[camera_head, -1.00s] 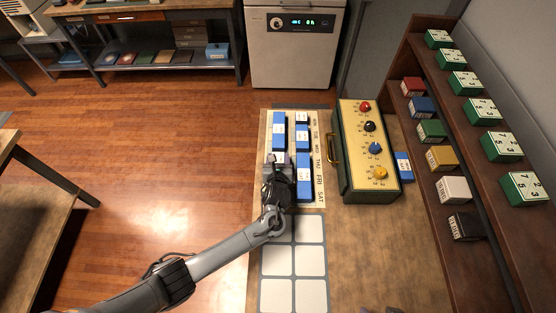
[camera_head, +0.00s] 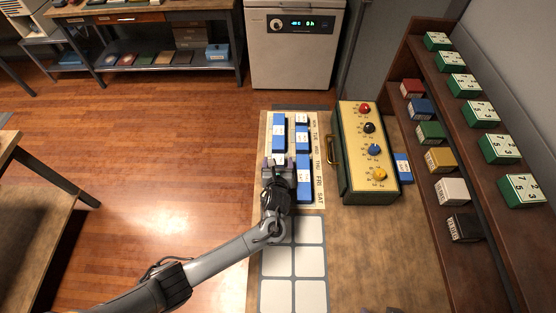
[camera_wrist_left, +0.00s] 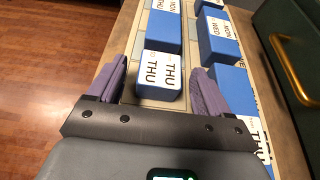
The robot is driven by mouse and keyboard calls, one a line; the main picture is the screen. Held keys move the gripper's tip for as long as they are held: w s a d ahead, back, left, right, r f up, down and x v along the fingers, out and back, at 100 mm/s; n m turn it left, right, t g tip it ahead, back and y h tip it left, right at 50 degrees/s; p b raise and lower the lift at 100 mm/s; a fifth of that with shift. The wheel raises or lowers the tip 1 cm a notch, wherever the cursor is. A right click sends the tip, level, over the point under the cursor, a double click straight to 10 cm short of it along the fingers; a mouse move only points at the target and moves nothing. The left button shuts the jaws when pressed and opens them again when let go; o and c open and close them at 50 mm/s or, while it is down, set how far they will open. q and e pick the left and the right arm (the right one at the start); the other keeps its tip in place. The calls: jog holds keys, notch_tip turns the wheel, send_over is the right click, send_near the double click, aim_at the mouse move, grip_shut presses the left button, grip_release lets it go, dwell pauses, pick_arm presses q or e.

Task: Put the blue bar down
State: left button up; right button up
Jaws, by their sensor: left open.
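Several blue bars with white labelled tops lie on the weekday board (camera_head: 318,195). A long blue bar (camera_head: 279,132) is at the board's upper left, and another long one (camera_head: 304,180) is at its lower right. My left gripper (camera_head: 279,164) is low over the board's left column, just below the upper-left bar. In the left wrist view, its purple fingers (camera_wrist_left: 158,75) are spread, one on each side of a blue bar (camera_wrist_left: 158,85) labelled THU. Gaps show beside that bar, which sits on the board. My right gripper is not in view.
Shorter blue blocks (camera_head: 302,138) lie in the right column. A green box with coloured knobs (camera_head: 368,150) and a brass handle stands close to the right. White tiles (camera_head: 310,262) lie nearer me. A shelf of coloured boxes (camera_head: 430,132) is farther right.

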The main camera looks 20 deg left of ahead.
pick_arm(q)
jog(key=p+v, duration=0.2)
jog(key=v, duration=0.8)
jog(key=shift+s+d+r+p, duration=0.1)
jog(key=shift+s+r+p, duration=0.1)
jog(key=shift+p, duration=0.15)
